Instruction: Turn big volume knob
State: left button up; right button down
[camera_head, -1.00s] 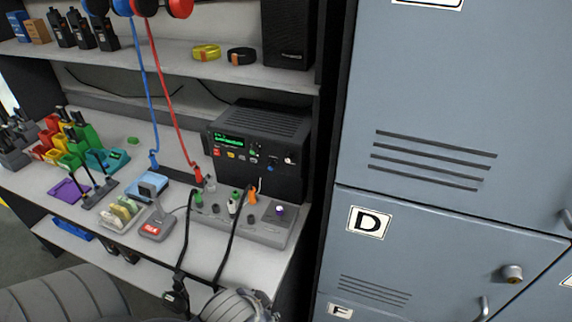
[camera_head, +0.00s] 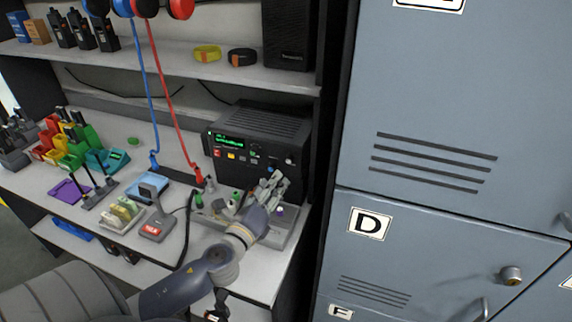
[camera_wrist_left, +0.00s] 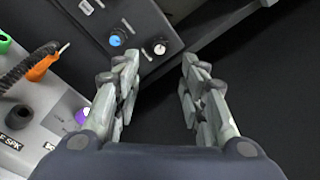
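The black radio unit (camera_head: 258,135) stands on the shelf desk, with a green display and small knobs on its front. A pale knob (camera_head: 289,161) sits at the right of its front and also shows in the left wrist view (camera_wrist_left: 158,45). A blue knob (camera_wrist_left: 117,38) is beside it. I cannot tell by label which is the big volume knob. My left gripper (camera_head: 274,178) is open in front of the radio's lower right front. In the left wrist view its fingers (camera_wrist_left: 160,70) are apart with nothing between them, the pale knob just beyond. My right gripper is not in view.
A grey control panel (camera_head: 285,236) with a purple-topped knob (camera_wrist_left: 82,115) and an orange plug (camera_wrist_left: 42,66) lies under the left gripper. A desk microphone (camera_head: 157,222) stands to the left. Blue-grey lockers (camera_head: 440,120) stand close on the right.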

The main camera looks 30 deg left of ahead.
aim_at(288, 162)
pick_arm(q)
jog(key=w, duration=0.2)
jog(key=w+a+p, duration=0.1)
jog(key=w, duration=0.4)
jog(key=shift+w+a+p, duration=0.25)
jog(key=shift+p, duration=0.1)
jog(key=shift+w+a, duration=0.2)
jog(key=shift+w, duration=0.75)
jog(key=shift+c, duration=0.3)
grip_shut()
